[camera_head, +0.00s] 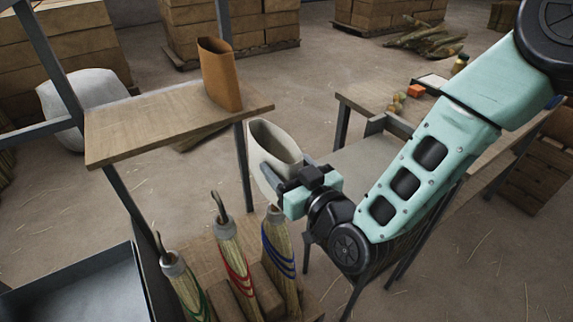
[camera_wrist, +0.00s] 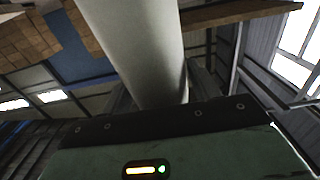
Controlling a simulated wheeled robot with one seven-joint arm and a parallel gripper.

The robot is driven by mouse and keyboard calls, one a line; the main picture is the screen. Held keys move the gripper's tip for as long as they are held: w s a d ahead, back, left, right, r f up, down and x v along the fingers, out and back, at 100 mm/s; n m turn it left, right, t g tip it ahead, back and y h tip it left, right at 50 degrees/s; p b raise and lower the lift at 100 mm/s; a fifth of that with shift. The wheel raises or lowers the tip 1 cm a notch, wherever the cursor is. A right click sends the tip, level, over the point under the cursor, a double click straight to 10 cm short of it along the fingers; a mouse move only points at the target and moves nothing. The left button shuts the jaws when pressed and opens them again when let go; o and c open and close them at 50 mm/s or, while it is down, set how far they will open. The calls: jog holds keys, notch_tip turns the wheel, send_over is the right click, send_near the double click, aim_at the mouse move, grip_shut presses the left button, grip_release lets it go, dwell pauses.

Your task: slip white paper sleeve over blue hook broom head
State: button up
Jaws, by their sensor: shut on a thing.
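The white paper sleeve (camera_head: 259,168) is an open oval tube, upright and slightly tilted. My gripper (camera_head: 284,186) is shut on its right side wall. In the wrist view the sleeve (camera_wrist: 140,45) fills the upper middle, in front of the gripper body. The blue-banded broom head (camera_head: 278,252) stands directly below the sleeve, on a wooden stand. Its grey collar shows just under the sleeve's lower edge. Its hook is hidden behind the sleeve or gripper, and I cannot tell whether it is inside the sleeve.
The red-banded broom (camera_head: 235,265) and green-banded broom (camera_head: 187,285), both with hooks up, stand left of the blue one. A brown sleeve (camera_head: 219,75) stands on a wooden shelf (camera_head: 150,122) at upper left. A table (camera_head: 372,95) with small items lies behind my arm.

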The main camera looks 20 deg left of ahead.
jog(key=b, duration=0.4)
send_over(285, 239)
jog(key=shift+s+d+f, duration=0.15)
jog(key=shift+f, duration=1.05)
jog(key=shift+s+d+f, duration=0.1)
jog(key=shift+s+f, duration=0.05)
jog(key=shift+f, duration=1)
jog(key=shift+f, duration=0.1)
notch_tip(285, 239, down, 9)
jog(key=b, duration=0.9)
jog(key=shift+f+b, duration=5.7)
jog(key=shift+f, duration=0.75)
